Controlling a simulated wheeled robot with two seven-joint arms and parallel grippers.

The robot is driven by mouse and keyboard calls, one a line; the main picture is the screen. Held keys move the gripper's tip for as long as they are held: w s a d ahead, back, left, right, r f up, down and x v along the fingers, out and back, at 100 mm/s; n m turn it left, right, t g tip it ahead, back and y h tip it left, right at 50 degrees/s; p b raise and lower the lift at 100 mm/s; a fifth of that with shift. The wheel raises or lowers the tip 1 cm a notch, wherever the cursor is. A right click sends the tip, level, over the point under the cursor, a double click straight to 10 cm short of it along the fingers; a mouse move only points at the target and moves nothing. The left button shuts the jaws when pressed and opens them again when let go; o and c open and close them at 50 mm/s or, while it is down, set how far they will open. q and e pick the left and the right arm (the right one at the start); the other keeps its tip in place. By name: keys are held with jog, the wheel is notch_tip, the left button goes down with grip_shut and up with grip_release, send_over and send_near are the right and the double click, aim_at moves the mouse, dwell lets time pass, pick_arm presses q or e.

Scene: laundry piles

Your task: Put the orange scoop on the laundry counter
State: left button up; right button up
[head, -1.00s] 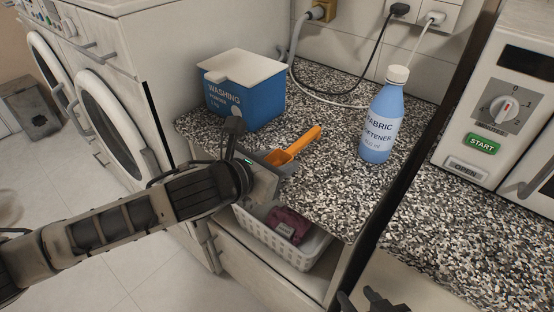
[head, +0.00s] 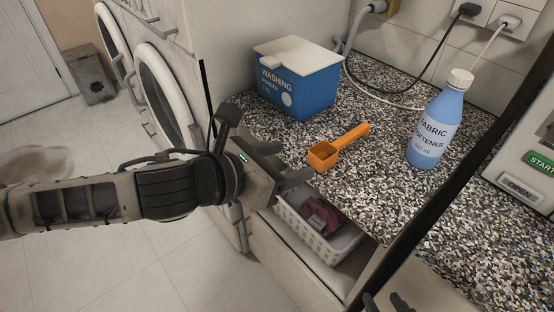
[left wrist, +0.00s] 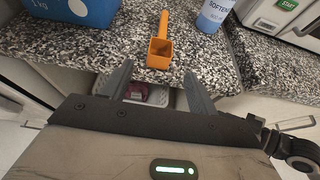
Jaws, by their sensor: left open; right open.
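The orange scoop (head: 323,156) lies on the speckled laundry counter (head: 300,130), near its front edge, with its handle pointing to the back right. It also shows in the left wrist view (left wrist: 160,52), beyond and between my open fingers. My left gripper (head: 290,182) is open and empty at the counter's front edge, just apart from the scoop's cup. In the left wrist view its two fingers (left wrist: 155,85) are spread. My right gripper (head: 385,304) shows only in part at the bottom edge of the head view.
A blue washing powder box (head: 305,88) stands behind the scoop at the left. A fabric softener bottle (head: 435,130) stands to the right. A white basket (head: 335,245) with dark red cloth sits in the open drawer below. A microwave (head: 520,165) is at the right.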

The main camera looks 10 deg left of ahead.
pick_arm(q)
notch_tip(320, 180, down, 8)
jog(key=s+d+n, duration=0.1)
jog(key=n, duration=1)
jog(key=s+d+n, duration=0.2)
jog(key=n, duration=0.9)
jog(key=s+a+f+n+y, duration=0.2)
jog(key=s+a+f+n, duration=0.2)
jog(key=n, duration=0.5)
jog(key=s+a+f+n+y, duration=0.2)
jog(key=s+a+f+n, duration=0.2)
jog(key=f+n, duration=0.5)
jog(key=shift+a+f+n+y, duration=0.25)
jog(key=shift+a+n+y, duration=0.1)
jog(key=shift+n, duration=0.15)
